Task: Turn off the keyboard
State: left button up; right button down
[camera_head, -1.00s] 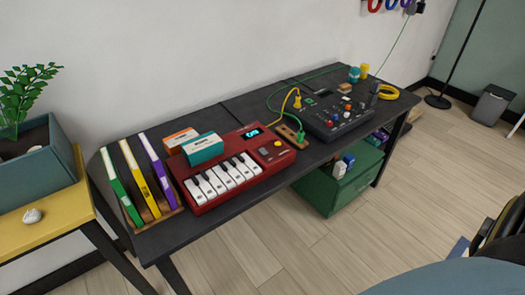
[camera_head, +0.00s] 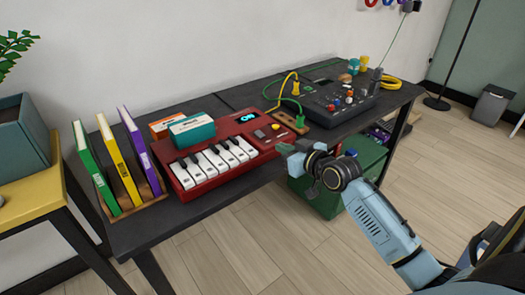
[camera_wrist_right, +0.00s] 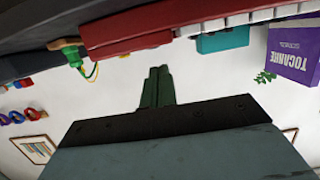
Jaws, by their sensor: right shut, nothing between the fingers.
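The red keyboard (camera_head: 207,183) lies on the dark table, with white and black keys along its front. Its small display (camera_head: 249,118) glows blue. A grey control (camera_head: 259,134) and a yellow button (camera_head: 276,127) sit on its right end. My right gripper (camera_head: 284,148) is shut and empty, just in front of the keyboard's right end. In the right wrist view the closed fingers (camera_wrist_right: 157,86) point toward the keyboard (camera_wrist_right: 130,37), which appears upside down; contact cannot be told. My left gripper is out of view.
A rack of books (camera_head: 125,165) is at left. A wooden block with yellow and green cables (camera_head: 290,121) and a black mixer (camera_head: 338,100) are at right. A green crate (camera_head: 318,200) sits below the table.

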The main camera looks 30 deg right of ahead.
aim_at(262, 139)
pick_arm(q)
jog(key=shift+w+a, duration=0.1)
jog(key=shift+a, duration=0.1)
pick_arm(e)
jog(key=shift+t, duration=0.7)
jog(key=r, duration=0.3)
jog(key=d+r, duration=0.1)
jog(key=shift+w+r, duration=0.35)
